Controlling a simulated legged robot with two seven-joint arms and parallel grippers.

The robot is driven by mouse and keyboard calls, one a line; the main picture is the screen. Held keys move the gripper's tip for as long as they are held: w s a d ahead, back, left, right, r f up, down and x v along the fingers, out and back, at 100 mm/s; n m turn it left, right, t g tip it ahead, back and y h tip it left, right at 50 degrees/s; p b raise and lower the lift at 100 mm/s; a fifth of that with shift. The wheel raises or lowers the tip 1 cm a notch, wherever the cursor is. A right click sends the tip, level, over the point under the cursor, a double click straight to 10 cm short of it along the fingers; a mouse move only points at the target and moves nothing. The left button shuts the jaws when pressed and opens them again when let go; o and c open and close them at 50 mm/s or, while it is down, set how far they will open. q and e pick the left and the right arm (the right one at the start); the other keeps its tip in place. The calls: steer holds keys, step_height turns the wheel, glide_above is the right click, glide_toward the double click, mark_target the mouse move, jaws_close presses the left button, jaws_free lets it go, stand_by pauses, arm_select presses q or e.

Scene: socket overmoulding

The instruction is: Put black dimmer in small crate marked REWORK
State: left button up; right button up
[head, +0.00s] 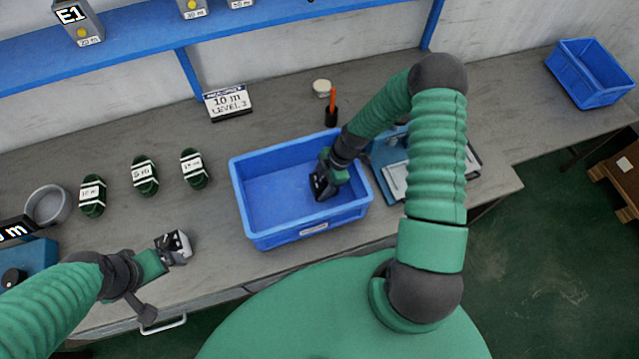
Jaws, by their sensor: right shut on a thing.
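My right gripper (322,188) reaches down into the blue crate (243,215) at the middle of the table, near its right side. It is shut on a small dark thing, which looks like the black dimmer (319,191); the fingers hide much of it. I cannot tell if it touches the crate floor. The crate has a white label on its front wall, too small to read here. The rest of its floor looks empty. My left gripper (178,247) is over the table left of the crate; I cannot tell if it is open or shut.
Several dark green, white-labelled bundles (145,176) lie left of the crate. A grey round dish (48,205) and a blue device (32,262) are at far left. A sign (228,103) and orange-handled tool (332,105) stand behind. Another blue crate (590,75) sits far right.

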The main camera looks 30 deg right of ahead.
steer(key=shift+s+d+f, duration=0.1)
steer(key=shift+d+f, duration=0.15)
steer(key=shift+d, duration=0.05)
steer(key=o, duration=1.3)
steer(key=shift+d, duration=0.3)
steer(key=o, duration=0.3)
steer(key=shift+d, duration=0.2)
steer(key=shift+f, duration=0.1)
steer(key=shift+a, duration=0.35)
steer(key=shift+a+r, duration=0.25)
steer(key=shift+r, duration=0.1)
steer(key=shift+d+r, duration=0.1)
steer(key=shift+r, duration=0.2)
steer(key=w+d+b+v, duration=0.1)
steer(key=b+v, duration=0.1)
steer(key=v, duration=0.9)
arm_select(q)
steer(key=shift+d+f+p, duration=0.3)
steer(key=shift+d+f, duration=0.35)
steer(key=shift+d, duration=0.2)
arm_select(e)
steer(key=shift+s+a+r+m+t+h, duration=0.25)
steer(key=shift+s+a+r+m+h, duration=0.45)
steer(key=shift+s+a+r+m, duration=1.4)
steer(key=shift+s+a+r+m+t+h, duration=0.3)
steer(key=shift+s+a+r+m+h, duration=0.85)
steer(key=shift+m, duration=1.9)
steer(key=shift+s+a+r+m+t+h, duration=0.25)
steer(key=shift+s+a+r+m, duration=0.95)
steer(key=shift+a+r+m, duration=1.05)
